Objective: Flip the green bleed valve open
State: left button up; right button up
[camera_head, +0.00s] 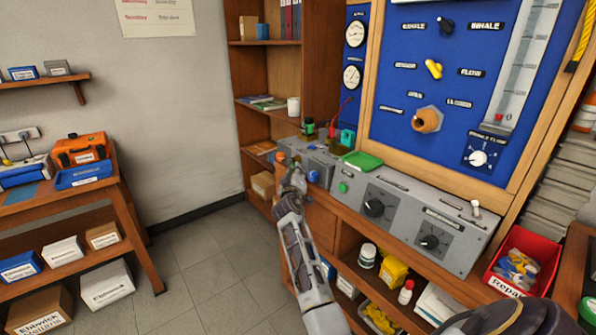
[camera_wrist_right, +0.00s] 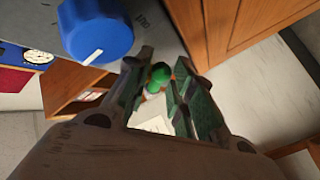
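The right wrist view shows a small round green tip (camera_wrist_right: 159,74), which looks like the green bleed valve's handle, between the two dark green fingers of my right gripper (camera_wrist_right: 162,68). The fingers stand apart, with a gap visible between them. In the head view my right gripper (camera_head: 293,178) is at the left end of the grey testbench (camera_head: 405,215), beside a blue knob (camera_head: 313,175). The gripper hides the valve there. My left gripper is not in view.
The blue knob (camera_wrist_right: 95,30) is large and close to the fingers in the wrist view. A green pad (camera_head: 362,160) and jars stand on the bench top. A red bin (camera_head: 525,250) stands at the right. The floor to the left is clear.

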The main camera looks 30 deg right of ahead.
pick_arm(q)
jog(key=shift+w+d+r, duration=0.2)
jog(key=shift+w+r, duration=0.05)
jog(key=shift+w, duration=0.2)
pick_arm(e)
jog(key=shift+w, duration=0.15)
grip_shut()
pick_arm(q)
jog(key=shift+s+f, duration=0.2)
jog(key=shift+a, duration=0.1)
pick_arm(e)
jog(key=shift+r, duration=0.1)
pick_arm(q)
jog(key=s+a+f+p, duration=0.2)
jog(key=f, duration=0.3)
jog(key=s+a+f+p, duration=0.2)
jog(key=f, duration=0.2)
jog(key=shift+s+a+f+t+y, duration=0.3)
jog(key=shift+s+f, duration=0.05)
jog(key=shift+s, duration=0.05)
pick_arm(e)
jog(key=shift+r+n+g, duration=0.15)
jog(key=shift+n+g, duration=0.25)
